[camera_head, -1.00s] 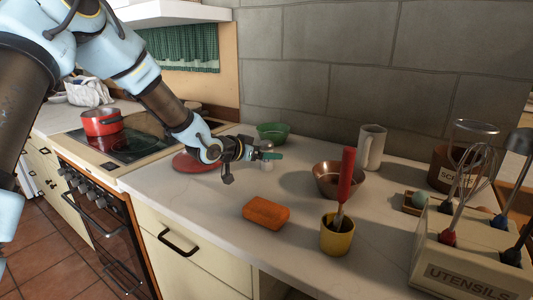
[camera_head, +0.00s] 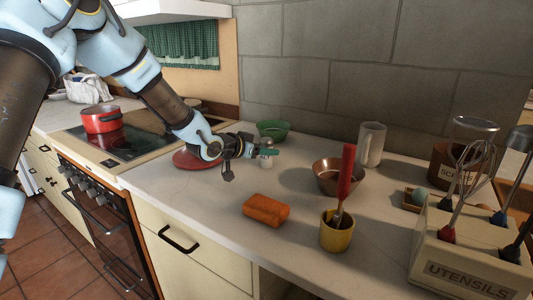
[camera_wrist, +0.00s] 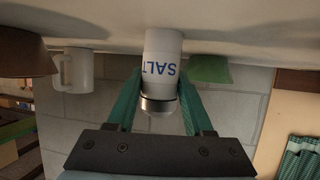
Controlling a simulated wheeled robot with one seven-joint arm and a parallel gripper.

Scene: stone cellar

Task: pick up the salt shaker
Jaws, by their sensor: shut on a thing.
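The salt shaker (camera_wrist: 162,52) is white with blue "SALT" lettering and a metallic cap. It appears upside down in the wrist view, between the two green fingers of my gripper (camera_wrist: 161,88). My gripper is shut on it, with a finger on each side near the cap. In the head view my gripper (camera_head: 268,152) is around the upper part of the upright shaker (camera_head: 267,161), by the red plate. I cannot tell whether its base is touching the counter or just above it.
A green bowl (camera_head: 273,129) stands just behind, with a red plate (camera_head: 192,160) to the left. A copper bowl (camera_head: 338,180), white mug (camera_head: 371,145), orange sponge (camera_head: 265,210) and yellow cup (camera_head: 336,235) stand to the right and in front.

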